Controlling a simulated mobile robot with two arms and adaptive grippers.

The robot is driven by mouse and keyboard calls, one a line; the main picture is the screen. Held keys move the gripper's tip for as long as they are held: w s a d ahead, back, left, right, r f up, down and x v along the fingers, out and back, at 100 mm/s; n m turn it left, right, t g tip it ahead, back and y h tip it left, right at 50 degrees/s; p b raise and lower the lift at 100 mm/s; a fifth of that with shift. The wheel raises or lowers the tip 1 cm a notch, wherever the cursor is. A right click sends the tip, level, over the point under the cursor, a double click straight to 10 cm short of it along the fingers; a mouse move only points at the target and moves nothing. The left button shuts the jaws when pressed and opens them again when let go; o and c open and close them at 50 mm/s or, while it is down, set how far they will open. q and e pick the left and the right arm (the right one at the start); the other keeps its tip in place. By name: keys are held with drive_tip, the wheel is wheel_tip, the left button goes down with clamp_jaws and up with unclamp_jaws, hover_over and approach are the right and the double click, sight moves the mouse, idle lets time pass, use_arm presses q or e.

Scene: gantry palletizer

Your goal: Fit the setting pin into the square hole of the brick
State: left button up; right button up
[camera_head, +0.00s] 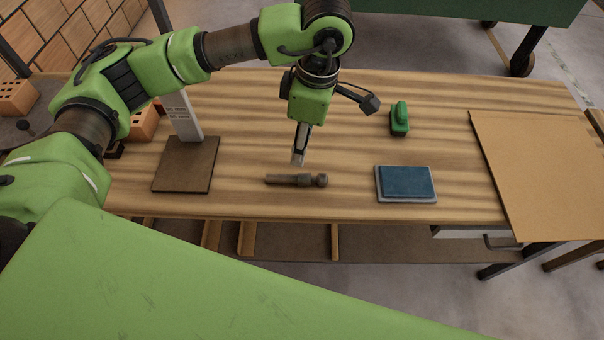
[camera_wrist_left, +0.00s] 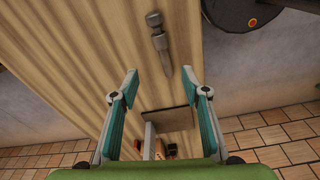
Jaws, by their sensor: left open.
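The setting pin (camera_head: 296,180) is a dark grey-brown, stepped rod with a rounded knob at its right end. It lies on the wooden table near the front edge and also shows in the wrist view (camera_wrist_left: 158,40). My left gripper (camera_head: 299,158) points down above and just behind the pin, apart from it. In the wrist view its two fingers (camera_wrist_left: 160,79) are spread with nothing between them. An orange brick (camera_head: 144,124) stands at the table's left, partly hidden by my left arm and an upright post. Its square hole cannot be made out. My right gripper is not in view.
A brown plate (camera_head: 184,172) with a pale upright post (camera_head: 182,117) stands left of the pin. A blue-topped pad (camera_head: 405,184), a green block (camera_head: 399,121) and a tan board (camera_head: 545,175) lie to the right. Another perforated brick (camera_head: 17,97) is at far left.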

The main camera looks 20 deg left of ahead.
use_arm(q)
hover_over(298, 176)
drive_tip(key=f, duration=0.6)
drive_tip(key=shift+w+f+p, duration=0.25)
drive_tip(key=shift+f+p, duration=0.05)
drive_tip(key=shift+s+a+f+p, duration=0.1)
drive_tip(key=shift+f+p, duration=0.65)
drive_tip(key=shift+f, duration=1.95)
clamp_jaws()
